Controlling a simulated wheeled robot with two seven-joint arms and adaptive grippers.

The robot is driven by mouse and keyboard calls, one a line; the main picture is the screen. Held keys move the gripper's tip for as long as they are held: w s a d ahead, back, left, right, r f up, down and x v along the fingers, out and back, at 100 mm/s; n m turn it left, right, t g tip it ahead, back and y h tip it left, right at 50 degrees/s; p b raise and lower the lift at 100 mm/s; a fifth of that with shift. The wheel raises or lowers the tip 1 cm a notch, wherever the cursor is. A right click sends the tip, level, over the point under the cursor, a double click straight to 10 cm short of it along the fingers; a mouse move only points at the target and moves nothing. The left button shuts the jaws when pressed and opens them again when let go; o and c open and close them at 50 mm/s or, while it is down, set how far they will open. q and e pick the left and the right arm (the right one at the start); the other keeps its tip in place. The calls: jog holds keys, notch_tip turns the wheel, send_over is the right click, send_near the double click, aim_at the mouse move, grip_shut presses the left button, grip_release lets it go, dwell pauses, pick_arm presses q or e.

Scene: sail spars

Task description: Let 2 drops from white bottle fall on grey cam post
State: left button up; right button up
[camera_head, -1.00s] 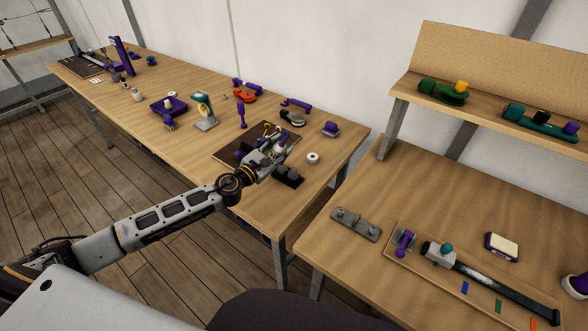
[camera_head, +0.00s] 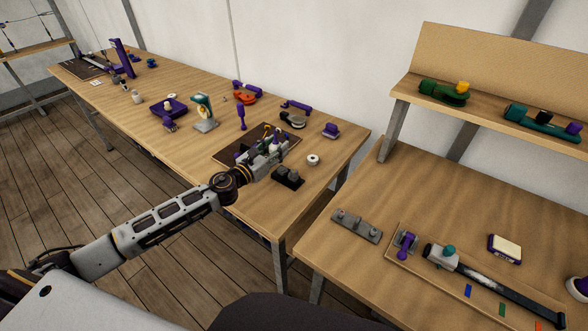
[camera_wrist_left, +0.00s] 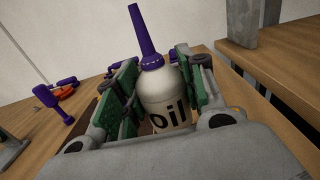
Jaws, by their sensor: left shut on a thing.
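The white bottle (camera_wrist_left: 165,100) carries the word "oil" and has a long purple nozzle (camera_wrist_left: 146,40). My left gripper (camera_wrist_left: 158,95) is shut on its body, with green finger pads on both sides. The nozzle points up, leaning slightly left in the wrist view. In the head view my left gripper (camera_head: 272,151) is over the dark board on the long bench, and the bottle is small and mostly hidden. A grey plate with two short posts (camera_head: 356,226) lies on the right bench, well apart from the gripper; I cannot tell whether either is the cam post. My right gripper is not in view.
A black block with knobs (camera_head: 288,177) and a white ring (camera_head: 313,160) stand close to my left gripper. The dark board (camera_head: 228,155) holds small parts. Purple tools (camera_head: 241,117) stand behind. A gap separates the long bench from the right bench (camera_head: 390,190).

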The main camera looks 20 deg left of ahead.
aim_at(274, 141)
pick_arm(q)
jog(key=shift+r+p, duration=1.3)
jog(key=shift+r, duration=0.25)
